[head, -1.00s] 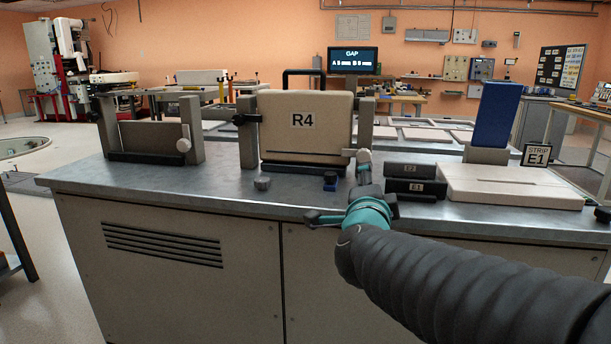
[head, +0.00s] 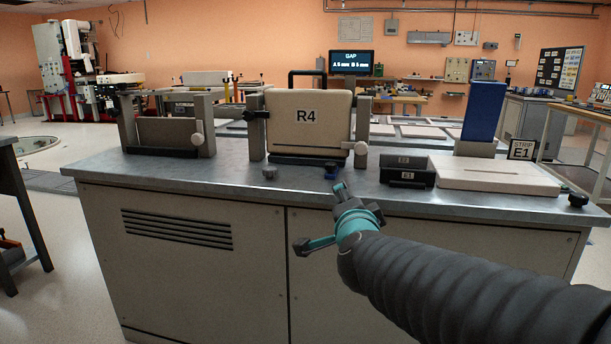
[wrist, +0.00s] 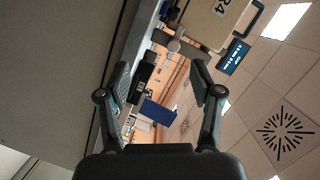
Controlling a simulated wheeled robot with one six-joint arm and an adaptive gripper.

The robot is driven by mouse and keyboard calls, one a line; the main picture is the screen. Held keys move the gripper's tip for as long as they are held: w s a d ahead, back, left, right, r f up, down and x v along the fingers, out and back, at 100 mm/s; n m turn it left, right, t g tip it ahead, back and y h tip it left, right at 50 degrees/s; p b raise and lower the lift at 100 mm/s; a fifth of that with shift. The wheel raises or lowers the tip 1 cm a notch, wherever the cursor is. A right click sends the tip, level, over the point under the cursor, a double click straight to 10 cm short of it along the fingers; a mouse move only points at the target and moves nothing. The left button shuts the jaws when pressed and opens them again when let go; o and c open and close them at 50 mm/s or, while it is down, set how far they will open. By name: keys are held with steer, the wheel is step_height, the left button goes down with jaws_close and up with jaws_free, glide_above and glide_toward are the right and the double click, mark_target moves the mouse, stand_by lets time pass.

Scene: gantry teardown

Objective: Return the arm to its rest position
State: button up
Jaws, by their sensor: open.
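My gripper (head: 322,216) is in front of the bench's front edge in the head view, with its fingers apart and nothing between them. My dark ribbed arm reaches in from the lower right. In the wrist view my gripper (wrist: 160,85) is open, with the bench, blue block and ceiling showing tilted beyond the fingers. The beige R4 panel (head: 309,134) stands upright between grey posts on the bench (head: 210,175), behind and left of my gripper. It also shows at the top of the wrist view (wrist: 208,22).

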steer(key=s+a+f+n+g+y, duration=0.45)
steer(key=s+f+n+g, duration=0.25)
steer(key=s+f+n, duration=0.4)
steer(key=s+d+f+n+g+h, duration=0.1)
steer(key=s+d+f+g+h, duration=0.1)
steer(key=s+d, duration=0.4)
steer(key=s+d+f+n+g+h, duration=0.1)
steer(key=s+d+f+h, duration=0.1)
steer(key=s+d, duration=0.4)
steer(key=shift+s+f+g, duration=0.4)
steer(key=shift+s, duration=1.1)
